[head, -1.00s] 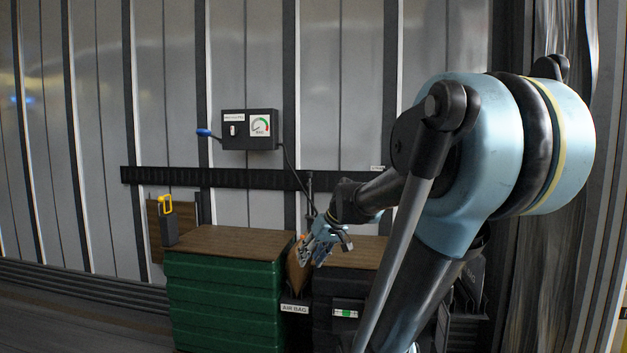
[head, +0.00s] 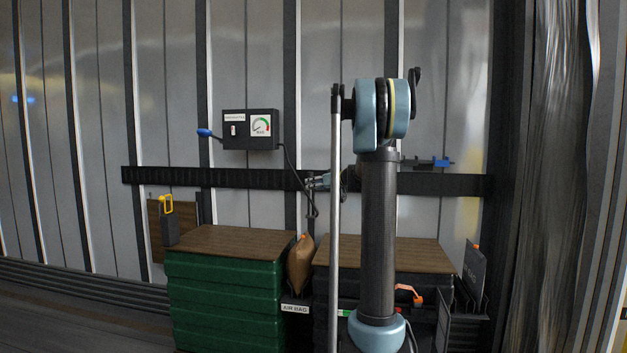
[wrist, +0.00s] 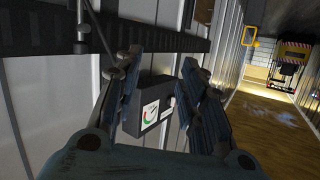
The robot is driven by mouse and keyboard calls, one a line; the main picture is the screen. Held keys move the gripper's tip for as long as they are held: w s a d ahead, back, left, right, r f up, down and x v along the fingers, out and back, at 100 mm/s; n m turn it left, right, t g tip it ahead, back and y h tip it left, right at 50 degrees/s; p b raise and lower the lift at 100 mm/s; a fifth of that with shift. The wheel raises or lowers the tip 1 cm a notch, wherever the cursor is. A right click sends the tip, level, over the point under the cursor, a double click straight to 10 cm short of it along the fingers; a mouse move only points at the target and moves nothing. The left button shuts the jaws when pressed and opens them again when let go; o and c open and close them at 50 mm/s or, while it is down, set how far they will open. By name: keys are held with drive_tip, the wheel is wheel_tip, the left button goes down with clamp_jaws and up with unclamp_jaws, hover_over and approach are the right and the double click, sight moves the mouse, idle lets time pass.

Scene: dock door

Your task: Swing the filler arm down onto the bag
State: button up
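The brown bag (head: 301,264) stands upright in the gap between the green crates and the dark crates, with an orange spot at its top. A thin dark piece that looks like the filler arm (head: 311,205) hangs above the bag at the wall rail, beside a black hose. My gripper (head: 313,182) is level with the rail, at the top of this piece and above the bag. In the wrist view my gripper (wrist: 160,62) has its fingers spread, with nothing seen between them. A dark post and rod (wrist: 82,28) lie beyond the left finger; contact cannot be told.
A gauge box (head: 250,129) with a blue handle (head: 204,132) is on the wall; it shows beyond my fingers in the wrist view (wrist: 147,103). Green crates (head: 224,300) and dark crates (head: 440,283) flank the bag. A black rail (head: 235,178) crosses the wall.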

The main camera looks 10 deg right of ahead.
drive_tip(key=w+d+t, duration=0.4)
drive_tip(key=w+d, duration=0.6)
drive_tip(key=w, duration=0.4)
approach(312, 175)
drive_tip(key=shift+m+h, duration=0.3)
drive_tip(key=x, duration=1)
drive_tip(key=shift+a+r, duration=0.2)
